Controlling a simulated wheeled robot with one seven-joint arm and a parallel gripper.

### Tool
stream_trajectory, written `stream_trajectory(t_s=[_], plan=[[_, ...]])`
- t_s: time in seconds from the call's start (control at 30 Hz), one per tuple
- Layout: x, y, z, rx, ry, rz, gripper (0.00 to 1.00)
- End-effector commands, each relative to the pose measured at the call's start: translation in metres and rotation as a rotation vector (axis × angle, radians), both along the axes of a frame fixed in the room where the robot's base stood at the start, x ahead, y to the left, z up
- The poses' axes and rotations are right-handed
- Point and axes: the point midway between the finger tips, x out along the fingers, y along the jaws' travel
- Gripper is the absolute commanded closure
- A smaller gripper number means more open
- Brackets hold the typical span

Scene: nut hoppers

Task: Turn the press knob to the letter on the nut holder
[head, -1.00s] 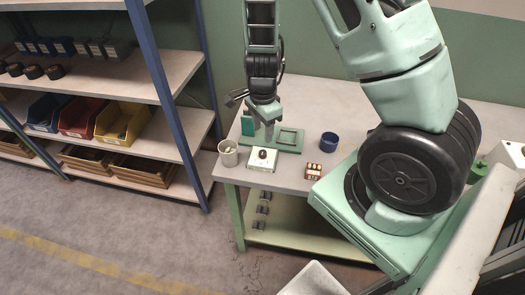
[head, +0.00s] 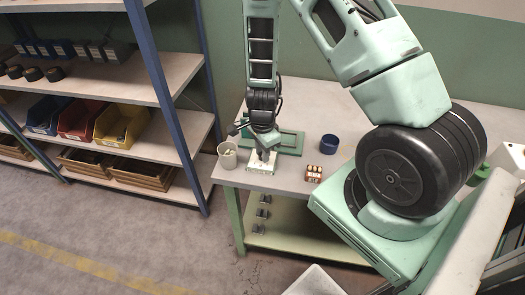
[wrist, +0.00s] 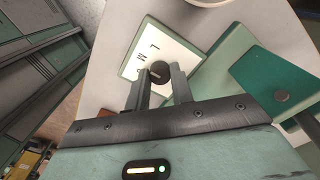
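The press knob (wrist: 160,73) is a dark round knob with a light pointer line, on a white plate (wrist: 134,66) with black letters; one looks like an L. In the head view the white plate (head: 254,168) lies at the table's front left, and my gripper (head: 264,155) hides most of the knob. In the wrist view my gripper (wrist: 160,80) is open, its two fingertips close to either side of the knob; contact cannot be told. The nut holder (head: 314,174) is a small red-brown block with pale nuts, right of the plate; its letter is too small to read.
A pale cup (head: 227,157) stands just left of the plate. A green press frame (head: 291,143) lies behind it, and a blue round container (head: 329,144) stands to the right. Shelves with coloured bins (head: 120,122) are at the left. The back of the table is clear.

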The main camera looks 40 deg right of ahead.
Motion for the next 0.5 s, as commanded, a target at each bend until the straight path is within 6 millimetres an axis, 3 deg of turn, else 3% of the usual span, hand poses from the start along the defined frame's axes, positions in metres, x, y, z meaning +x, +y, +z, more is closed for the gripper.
stream_trajectory(t_s=[0.07, 0.5], plan=[[0.0002, 0.0000, 0.0001, 0.000, -0.001, 0.000, 1.00], [0.0003, 0.0000, -0.0001, -0.001, -0.001, 0.078, 1.00]])
